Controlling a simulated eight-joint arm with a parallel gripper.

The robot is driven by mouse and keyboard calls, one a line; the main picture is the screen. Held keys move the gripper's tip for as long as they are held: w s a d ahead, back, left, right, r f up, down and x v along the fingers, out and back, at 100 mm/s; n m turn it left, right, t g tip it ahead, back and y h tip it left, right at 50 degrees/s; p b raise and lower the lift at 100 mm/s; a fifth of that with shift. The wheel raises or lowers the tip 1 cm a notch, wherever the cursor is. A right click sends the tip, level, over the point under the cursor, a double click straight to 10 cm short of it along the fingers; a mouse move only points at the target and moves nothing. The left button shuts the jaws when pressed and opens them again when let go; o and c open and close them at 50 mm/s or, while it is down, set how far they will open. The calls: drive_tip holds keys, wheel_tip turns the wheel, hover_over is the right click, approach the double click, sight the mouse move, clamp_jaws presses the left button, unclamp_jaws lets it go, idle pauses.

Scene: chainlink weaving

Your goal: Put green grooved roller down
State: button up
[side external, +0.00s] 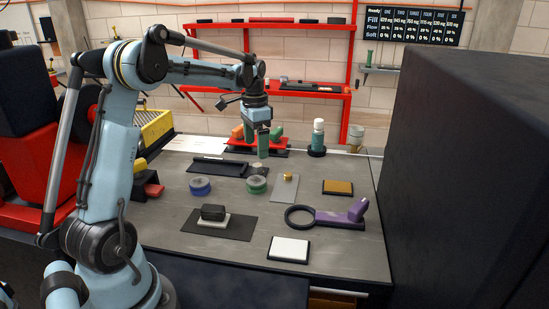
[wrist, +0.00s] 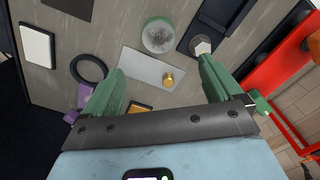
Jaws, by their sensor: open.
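A green roller (side external: 276,133) lies at the red rack (side external: 240,142) at the back of the bench, beside an orange piece (side external: 238,132). Its grooves are too small to make out. Part of a green piece, apparently this roller, shows in the wrist view (wrist: 261,103) beyond the right finger, which hides some of it. My gripper (side external: 263,155) points down just in front of the rack. In the wrist view its two green fingers (wrist: 162,65) are spread apart with nothing between them. It is open, empty and above the bench.
A black tray (side external: 216,167) lies below and left of my gripper. Blue (side external: 200,187) and green (side external: 256,187) round tins, a grey plate (side external: 284,192) with a brass knob, and a purple-handled ring (side external: 340,217) lie nearer. A bottle (side external: 318,138) stands right. A dark block (side external: 460,170) bounds the right side.

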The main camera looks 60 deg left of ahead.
hover_over(256, 180)
drive_tip(key=f, duration=0.6)
drive_tip(key=shift+w, duration=0.2)
drive_tip(key=shift+s+f, duration=0.2)
drive_tip(key=shift+f, duration=2.55)
drive_tip(key=shift+c, duration=0.3)
drive_tip(key=c, duration=1.5)
drive_tip(key=shift+r, duration=0.1)
